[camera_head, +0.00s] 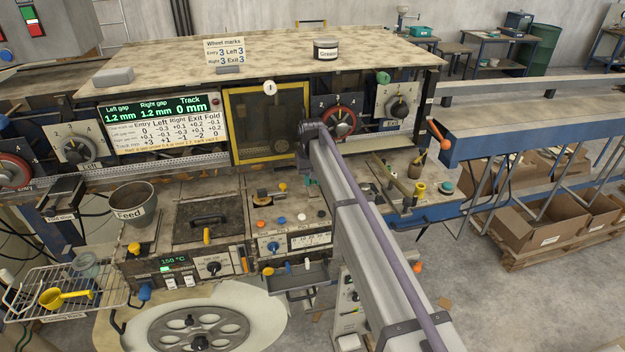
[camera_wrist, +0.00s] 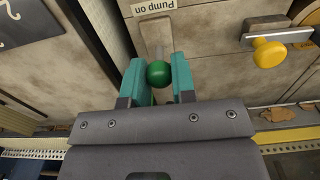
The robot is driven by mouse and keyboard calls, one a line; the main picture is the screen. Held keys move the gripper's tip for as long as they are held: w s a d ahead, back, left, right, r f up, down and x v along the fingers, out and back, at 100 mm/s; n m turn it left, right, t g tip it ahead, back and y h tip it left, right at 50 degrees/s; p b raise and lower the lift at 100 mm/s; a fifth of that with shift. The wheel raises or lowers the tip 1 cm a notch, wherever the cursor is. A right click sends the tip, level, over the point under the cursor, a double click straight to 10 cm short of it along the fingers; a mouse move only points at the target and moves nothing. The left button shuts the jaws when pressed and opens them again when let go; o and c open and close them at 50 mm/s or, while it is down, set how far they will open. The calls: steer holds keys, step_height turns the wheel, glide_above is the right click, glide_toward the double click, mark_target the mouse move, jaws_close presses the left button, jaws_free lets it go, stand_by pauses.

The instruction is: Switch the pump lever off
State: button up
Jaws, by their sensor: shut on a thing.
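The pump lever's round green knob (camera_wrist: 157,73) sits between the teal fingers of my gripper (camera_wrist: 156,82) in the wrist view. The fingers are shut on it, one on each side. A short pale lever stem shows just beyond the knob. A label reading "Pump on" (camera_wrist: 153,7) is upside down at the top, just past the knob.
A yellow knob on a metal lever (camera_wrist: 270,53) lies to the right in the wrist view. In the head view, a yellow-framed window (camera_head: 268,122) and a red handwheel (camera_head: 338,121) are close to my arm. Small knobs crowd the bench below.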

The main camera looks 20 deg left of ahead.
steer(key=o, duration=0.9)
step_height(320, 180, up, 11)
steer(key=p, duration=1)
steer(key=shift+p, duration=0.4)
steer(key=shift+f, duration=0.1)
